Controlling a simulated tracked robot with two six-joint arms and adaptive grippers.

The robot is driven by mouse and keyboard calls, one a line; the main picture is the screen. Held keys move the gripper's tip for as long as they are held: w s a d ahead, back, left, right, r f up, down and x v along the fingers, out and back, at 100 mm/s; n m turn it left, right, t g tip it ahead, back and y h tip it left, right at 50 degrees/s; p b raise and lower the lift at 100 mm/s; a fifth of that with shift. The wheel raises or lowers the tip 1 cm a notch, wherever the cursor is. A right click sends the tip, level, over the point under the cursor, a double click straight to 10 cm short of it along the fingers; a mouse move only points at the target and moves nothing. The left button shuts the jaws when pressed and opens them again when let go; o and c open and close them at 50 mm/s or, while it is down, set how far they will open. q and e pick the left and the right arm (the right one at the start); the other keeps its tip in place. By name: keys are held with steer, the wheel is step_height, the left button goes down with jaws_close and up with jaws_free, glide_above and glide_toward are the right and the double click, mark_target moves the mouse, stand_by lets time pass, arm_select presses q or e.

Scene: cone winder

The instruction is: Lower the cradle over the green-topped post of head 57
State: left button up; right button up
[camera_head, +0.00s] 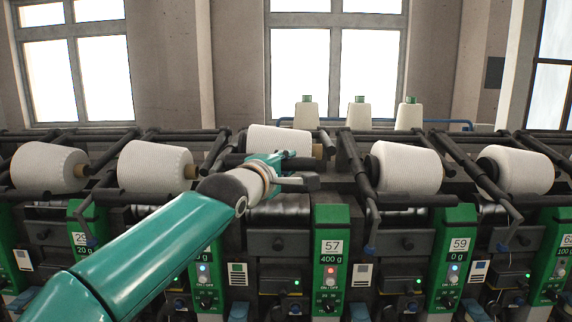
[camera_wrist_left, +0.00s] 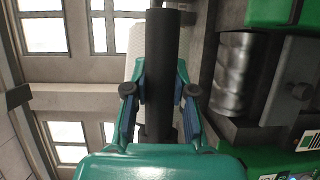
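The green-topped post (camera_head: 331,214) of head 57 carries a label reading 57 and 400 g. The dark cradle bar (camera_head: 306,183) of this head is raised above and left of the post top, apart from it. My left gripper (camera_head: 287,168) is at this bar. In the left wrist view, the fingers of my left gripper (camera_wrist_left: 161,88) lie on both sides of the dark bar (camera_wrist_left: 162,50) and appear closed against it. My right gripper is not in view.
Neighbouring heads hold white packages (camera_head: 408,167) in dark cradles. The green post of head 59 (camera_head: 459,217) stands to the right. Several white cones (camera_head: 359,115) stand at the back. A shiny metal drum (camera_wrist_left: 234,75) lies right of the gripper in the wrist view.

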arm_select(q)
steer(key=shift+f, duration=0.1)
jaws_close()
steer(key=shift+f, duration=0.1)
step_height(320, 180, down, 8)
steer(key=w+b, duration=0.1)
steer(key=b, duration=0.7)
steer(key=o, duration=0.7)
jaws_free()
steer(key=shift+r, duration=0.2)
